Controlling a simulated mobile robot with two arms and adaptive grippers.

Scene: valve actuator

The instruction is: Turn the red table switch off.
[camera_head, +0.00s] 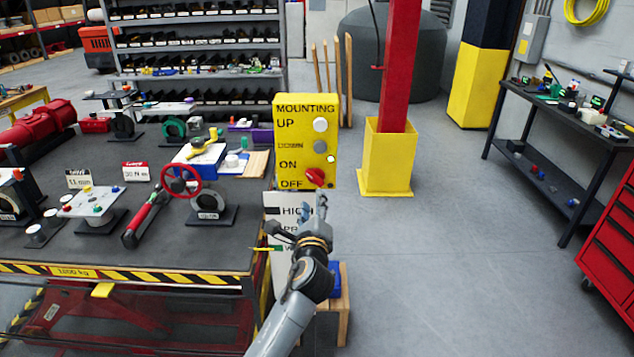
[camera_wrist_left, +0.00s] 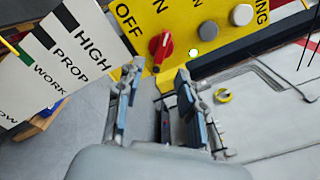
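The red switch (camera_head: 315,176) is a rotary knob low on the yellow control panel (camera_head: 290,150), near the OFF and ON labels. A green light (camera_head: 331,158) glows just above it. My left gripper (camera_head: 319,203) is in front of the panel, just below the knob. In the left wrist view the red switch (camera_wrist_left: 161,46) has a white mark and sits ahead of the open left gripper (camera_wrist_left: 158,70), roughly in line with the gap between its fingers. The fingers look empty and apart from the knob. My right gripper is not in view.
Grey and white buttons sit above the switch on the panel. A white sign (camera_head: 283,210) hangs below the panel. The workbench (camera_head: 215,250) at left holds a red handwheel (camera_head: 181,181) and other parts. A red and yellow column (camera_head: 387,165) stands behind right.

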